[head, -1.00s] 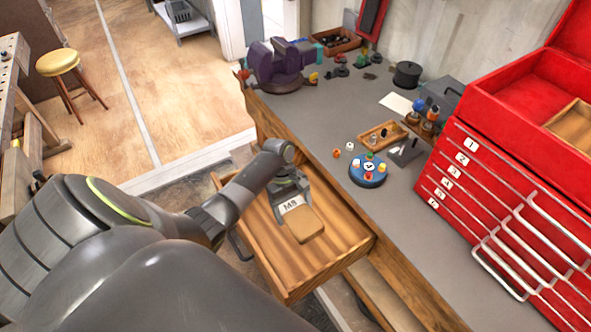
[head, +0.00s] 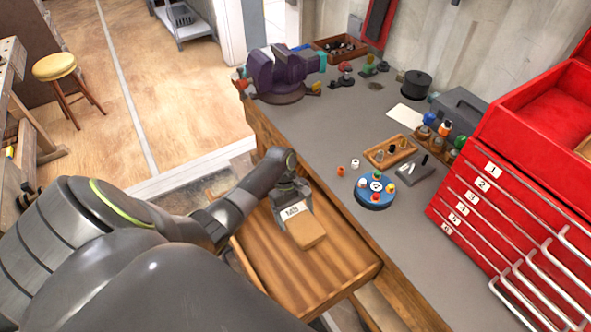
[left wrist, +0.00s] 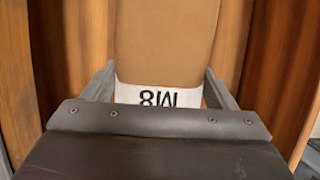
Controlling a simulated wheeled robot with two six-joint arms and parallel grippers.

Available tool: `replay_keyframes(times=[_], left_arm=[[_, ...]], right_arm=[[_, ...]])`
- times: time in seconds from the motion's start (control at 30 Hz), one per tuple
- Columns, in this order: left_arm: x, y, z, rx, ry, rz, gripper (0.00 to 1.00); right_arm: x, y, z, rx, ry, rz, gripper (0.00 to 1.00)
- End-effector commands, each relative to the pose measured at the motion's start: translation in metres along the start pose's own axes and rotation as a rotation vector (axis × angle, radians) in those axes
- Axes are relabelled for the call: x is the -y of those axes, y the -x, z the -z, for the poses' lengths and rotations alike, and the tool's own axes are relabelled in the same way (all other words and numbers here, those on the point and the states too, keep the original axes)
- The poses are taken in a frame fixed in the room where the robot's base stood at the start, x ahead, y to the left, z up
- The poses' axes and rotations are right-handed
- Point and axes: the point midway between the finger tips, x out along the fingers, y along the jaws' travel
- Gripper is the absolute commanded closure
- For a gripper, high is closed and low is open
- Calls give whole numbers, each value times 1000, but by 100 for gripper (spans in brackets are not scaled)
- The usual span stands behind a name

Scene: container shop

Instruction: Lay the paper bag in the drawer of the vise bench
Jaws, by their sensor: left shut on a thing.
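The paper bag (head: 307,234) is small and brown, with a white label reading M8. It is in the open wooden drawer (head: 335,276) of the vise bench, over the drawer's floor. I cannot tell whether it touches the floor. My left gripper (head: 294,208) is shut on the bag at its label end. In the left wrist view the bag (left wrist: 165,45) runs out from between the fingers of my left gripper (left wrist: 160,92), with wooden boards on both sides. My right gripper is not in view.
The grey bench top (head: 340,125) carries a purple vise (head: 275,75), a blue round holder (head: 375,196) and a wooden tray (head: 388,151). A red tool chest (head: 500,200) stands at the right. The drawer holds nothing else that I can see.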

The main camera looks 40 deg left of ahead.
Motion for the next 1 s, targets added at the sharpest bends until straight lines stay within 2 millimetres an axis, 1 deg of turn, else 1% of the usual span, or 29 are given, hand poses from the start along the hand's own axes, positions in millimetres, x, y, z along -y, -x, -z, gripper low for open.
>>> replay_keyframes(times=[0.03, 0.23, 0.33, 0.43, 0.7, 1.0], left_arm=[[0, -9, 4, -1, -1, -1, 45], [0, -24, 10, 0, -1, 0, 45], [0, -31, 12, 0, 0, 0, 45], [0, -38, 15, 1, 1, 0, 45], [0, -61, 24, 1, 1, 0, 45], [0, -72, 28, 1, 0, 0, 45]], right_arm=[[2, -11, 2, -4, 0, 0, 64], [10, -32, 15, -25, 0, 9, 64], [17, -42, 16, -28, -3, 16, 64], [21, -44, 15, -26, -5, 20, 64], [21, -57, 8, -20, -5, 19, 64], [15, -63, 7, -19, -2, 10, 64]])
